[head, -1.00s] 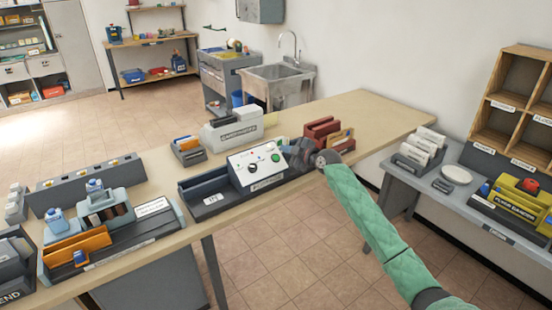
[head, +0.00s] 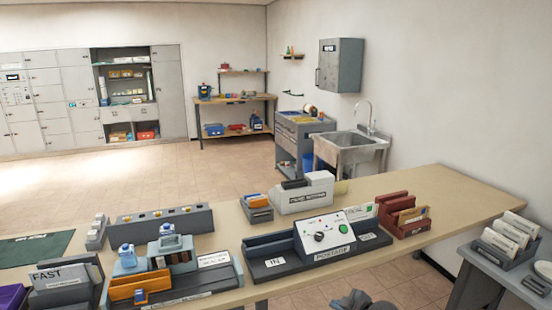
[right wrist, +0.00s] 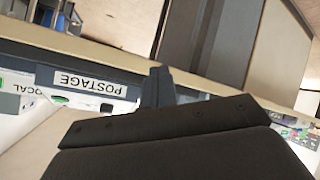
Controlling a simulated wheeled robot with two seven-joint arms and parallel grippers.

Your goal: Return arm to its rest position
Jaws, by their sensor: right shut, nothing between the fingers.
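My right gripper (head: 362,302) shows only as a dark shape at the bottom edge in the head view, in front of the table and below the postage machine (head: 325,232). In the right wrist view the dark fingers (right wrist: 158,82) are together with nothing between them. The postage machine (right wrist: 88,82) appears upside down behind them, with its POSTAGE label readable. It has a white panel with a green button and dark trays beside it. My left gripper is not in view.
The long beige table (head: 440,222) holds a white label machine (head: 303,195), a red sorter (head: 400,215), an orange holder (head: 140,285) and a FAST tray (head: 60,285). A side table with envelopes (head: 507,233) stands at the right. A sink (head: 350,150) is behind.

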